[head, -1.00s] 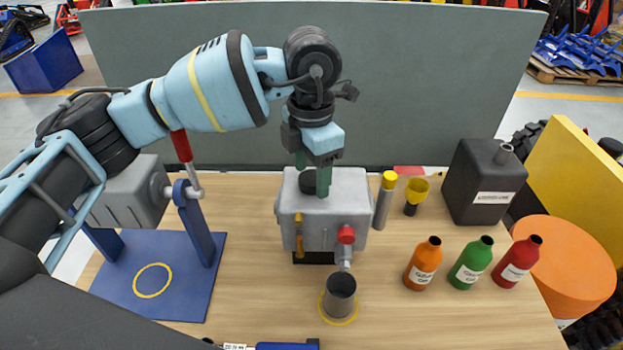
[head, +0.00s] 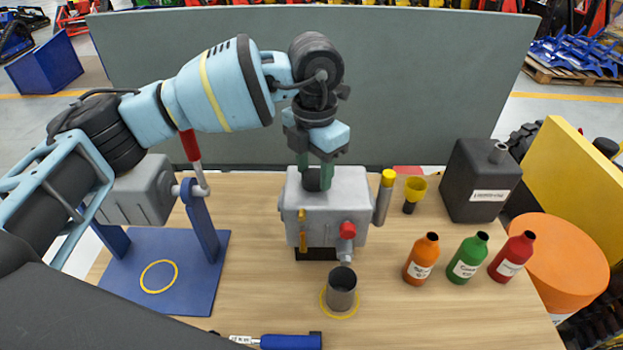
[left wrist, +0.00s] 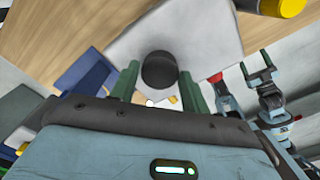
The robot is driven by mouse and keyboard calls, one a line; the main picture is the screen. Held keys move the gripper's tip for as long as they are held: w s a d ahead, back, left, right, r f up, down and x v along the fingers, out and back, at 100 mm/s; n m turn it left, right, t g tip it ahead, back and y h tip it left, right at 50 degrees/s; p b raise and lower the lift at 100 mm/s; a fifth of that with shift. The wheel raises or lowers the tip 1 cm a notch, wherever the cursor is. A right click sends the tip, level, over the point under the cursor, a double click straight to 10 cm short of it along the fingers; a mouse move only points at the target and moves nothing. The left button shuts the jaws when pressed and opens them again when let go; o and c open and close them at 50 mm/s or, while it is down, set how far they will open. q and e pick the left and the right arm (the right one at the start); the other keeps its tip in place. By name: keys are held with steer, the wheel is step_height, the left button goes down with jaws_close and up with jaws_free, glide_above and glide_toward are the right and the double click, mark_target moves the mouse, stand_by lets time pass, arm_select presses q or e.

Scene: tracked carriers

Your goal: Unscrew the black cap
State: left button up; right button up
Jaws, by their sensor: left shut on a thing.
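The black cap (head: 312,180) sits on top of the grey metal box (head: 345,205) in the middle of the table. My left gripper (head: 317,180) points down from above with its green fingers on either side of the cap. In the left wrist view the round cap (left wrist: 159,70) shows between the two green fingertips (left wrist: 158,80). The left gripper is shut on the cap, which is partly hidden by the fingers in the head view. My right gripper is not seen in the head view.
The box has a yellow handle (head: 302,230) and red knob (head: 348,230) in front. A metal cup (head: 341,290) stands before it. Orange (head: 421,262), green (head: 468,262) and red (head: 511,262) bottles and a black canister (head: 478,185) stand right. A blue stand (head: 180,280) is left.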

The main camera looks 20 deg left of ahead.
arm_select(q)
steer(key=shift+n, duration=1.7)
steer(key=n, duration=0.3)
steer(key=shift+n, duration=0.4)
steer(key=n, duration=0.3)
steer(key=shift+n, duration=0.3)
steer(key=n, duration=0.3)
steer(key=shift+n, duration=1.6)
